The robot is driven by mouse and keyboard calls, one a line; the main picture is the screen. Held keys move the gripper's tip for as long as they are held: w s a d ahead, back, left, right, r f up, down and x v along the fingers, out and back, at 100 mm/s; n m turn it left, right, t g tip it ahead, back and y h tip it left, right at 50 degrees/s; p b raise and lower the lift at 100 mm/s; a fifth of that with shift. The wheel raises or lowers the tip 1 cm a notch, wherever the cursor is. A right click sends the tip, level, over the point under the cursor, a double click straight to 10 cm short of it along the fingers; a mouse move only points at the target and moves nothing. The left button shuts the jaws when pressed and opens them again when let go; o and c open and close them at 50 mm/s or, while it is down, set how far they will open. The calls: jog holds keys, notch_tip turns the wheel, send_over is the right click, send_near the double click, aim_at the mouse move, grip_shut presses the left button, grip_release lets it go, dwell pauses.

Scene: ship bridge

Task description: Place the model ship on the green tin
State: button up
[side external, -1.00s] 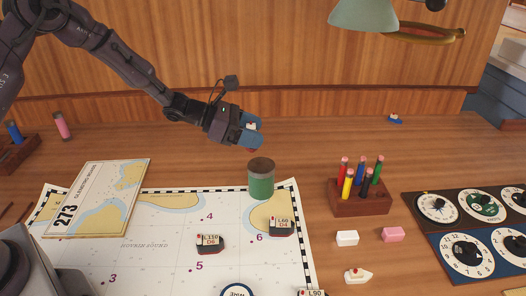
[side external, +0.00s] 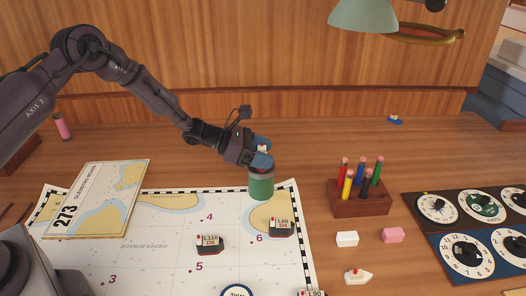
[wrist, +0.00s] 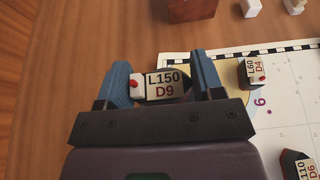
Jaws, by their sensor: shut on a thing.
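My gripper (side external: 262,153) is shut on a model ship, with its blue fingers on either side of it. In the wrist view the ship (wrist: 161,87) lies between the fingertips (wrist: 165,85). It has a dark hull, a white end with a red dot, and a label reading L150 D9. In the side view only a small white part of it shows. The green tin (side external: 261,186) stands upright at the chart's far edge, right below the fingers, which hide part of its top. I cannot tell whether ship and tin touch. I cannot make out the tin in the wrist view.
Other labelled ships, L60 D4 (side external: 281,229) and L110 D6 (side external: 210,244), sit on the chart (side external: 150,262). A pencil block (side external: 360,204) stands right of the tin, with white (side external: 347,238) and pink (side external: 393,234) blocks nearer. A lamp (side external: 365,14) hangs above. The table behind the tin is clear.

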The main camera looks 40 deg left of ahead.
jog(key=o, duration=0.9)
jog(key=shift+r, duration=0.1)
